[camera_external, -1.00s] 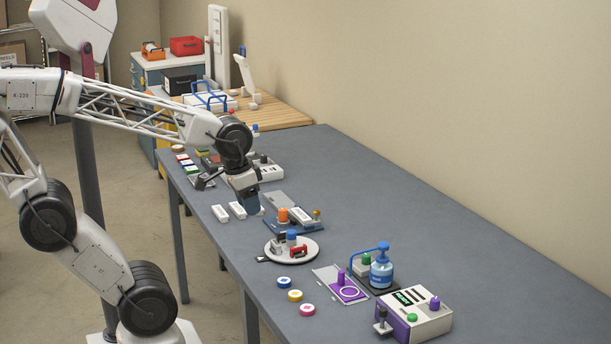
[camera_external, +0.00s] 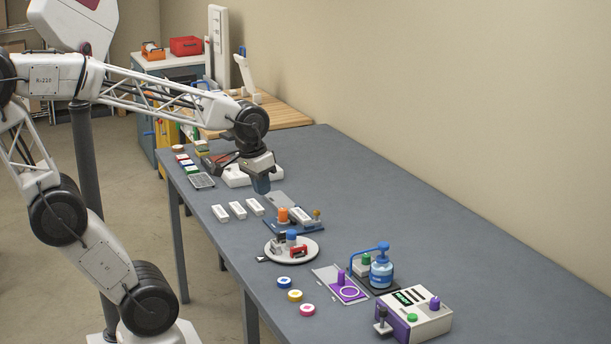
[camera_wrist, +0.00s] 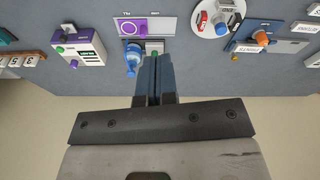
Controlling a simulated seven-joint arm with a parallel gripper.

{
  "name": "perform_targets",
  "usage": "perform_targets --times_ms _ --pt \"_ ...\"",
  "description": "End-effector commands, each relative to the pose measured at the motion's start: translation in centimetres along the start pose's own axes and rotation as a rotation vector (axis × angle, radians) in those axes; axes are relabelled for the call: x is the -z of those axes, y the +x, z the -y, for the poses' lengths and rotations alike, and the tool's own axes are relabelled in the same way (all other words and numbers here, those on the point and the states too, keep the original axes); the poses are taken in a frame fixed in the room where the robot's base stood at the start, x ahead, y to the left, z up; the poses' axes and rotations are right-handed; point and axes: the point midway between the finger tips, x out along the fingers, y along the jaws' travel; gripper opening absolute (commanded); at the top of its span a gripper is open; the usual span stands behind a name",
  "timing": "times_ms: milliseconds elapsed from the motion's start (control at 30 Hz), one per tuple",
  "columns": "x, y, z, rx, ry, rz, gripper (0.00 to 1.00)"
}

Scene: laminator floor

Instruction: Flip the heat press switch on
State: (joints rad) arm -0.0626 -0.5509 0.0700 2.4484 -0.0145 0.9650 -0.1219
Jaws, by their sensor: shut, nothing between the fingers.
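My gripper (camera_external: 261,187) is shut and empty, pointing down above the far half of the grey table, near a white device (camera_external: 236,177) that it partly hides. In the wrist view the closed fingertips (camera_wrist: 154,60) point toward the table. No label lets me tell which device is the heat press. A white and purple machine (camera_external: 428,322) at the near end has a green button (camera_external: 412,317), a purple knob (camera_external: 435,302) and a black lever (camera_external: 382,316). It also shows at the left of the wrist view (camera_wrist: 90,56). My gripper is well apart from it.
A blue bottle (camera_external: 381,273), a plate with a purple pad (camera_external: 328,277), a round white tray (camera_external: 312,250) and a blue base with an orange knob (camera_external: 283,214) stand along the table (camera_external: 420,235). Several white blocks (camera_external: 238,210) lie near the left edge. The right side is clear.

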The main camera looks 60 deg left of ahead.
Motion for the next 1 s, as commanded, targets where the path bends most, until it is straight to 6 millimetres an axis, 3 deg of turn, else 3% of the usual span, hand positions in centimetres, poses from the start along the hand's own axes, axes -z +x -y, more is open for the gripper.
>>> perform_targets --times_ms 467,1000 --pt "9.3 -1.6 4.0 0.027 -0.366 0.036 0.00" --pt "19.0 -2.0 11.1 0.060 -0.780 0.068 0.00"
